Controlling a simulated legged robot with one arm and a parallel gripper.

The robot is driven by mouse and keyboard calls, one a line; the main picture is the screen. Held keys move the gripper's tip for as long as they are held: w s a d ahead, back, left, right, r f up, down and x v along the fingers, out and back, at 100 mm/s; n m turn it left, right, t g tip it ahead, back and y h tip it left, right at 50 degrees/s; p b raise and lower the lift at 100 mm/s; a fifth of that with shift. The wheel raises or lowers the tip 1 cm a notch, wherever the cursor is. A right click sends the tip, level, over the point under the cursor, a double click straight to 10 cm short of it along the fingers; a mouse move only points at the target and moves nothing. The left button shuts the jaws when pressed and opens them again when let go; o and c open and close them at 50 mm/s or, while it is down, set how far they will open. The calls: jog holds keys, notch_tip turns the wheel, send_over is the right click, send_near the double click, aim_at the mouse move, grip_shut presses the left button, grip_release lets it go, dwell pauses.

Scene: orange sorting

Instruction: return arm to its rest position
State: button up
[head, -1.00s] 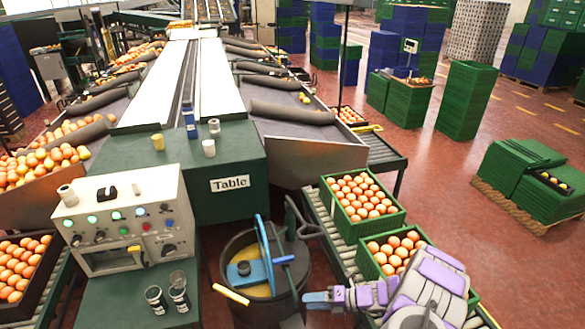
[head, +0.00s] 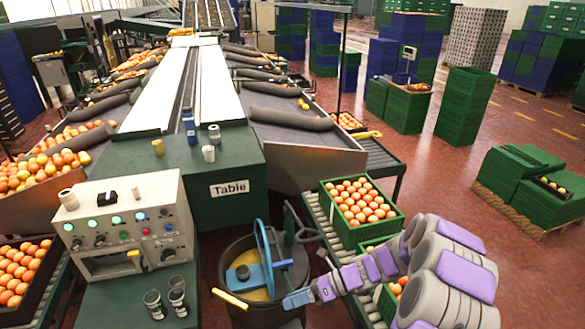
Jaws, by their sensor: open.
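My arm reaches in from the lower right, with grey links and purple panels. My gripper (head: 297,299) is at its left end, small in the picture, at the right rim of the dark round tub (head: 230,306). It is open, and I see nothing held in it. The arm passes in front of the nearer green crate of oranges (head: 385,302) and hides most of it.
The farther green crate (head: 342,232) full of oranges stands on the roller conveyor (head: 318,222). A control box (head: 125,225) and the green table (head: 205,170) are at the left. Green crate stacks (head: 467,110) stand at the right, with open red floor around them.

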jog(key=s+r+n+g+h, duration=0.2)
jog(key=s+r+n+h, duration=0.4)
jog(key=s+r+n, duration=0.8)
jog(key=s+d+r+n+t+h, duration=0.1)
jog(key=s+d+n+h, duration=0.2)
jog(key=s+d+n, duration=0.2)
jog(key=s+d+r+n+t+h, duration=0.1)
jog(key=s+d+n+h, duration=0.3)
jog(key=s, duration=0.8)
jog(key=d+r+n, duration=0.1)
jog(key=d+n, duration=0.1)
jog(key=d, duration=0.2)
jog(key=shift+s+n+t+h+b, duration=0.2)
jog(key=shift+n+t+h+b, duration=0.1)
jog(key=shift+b, duration=0.05)
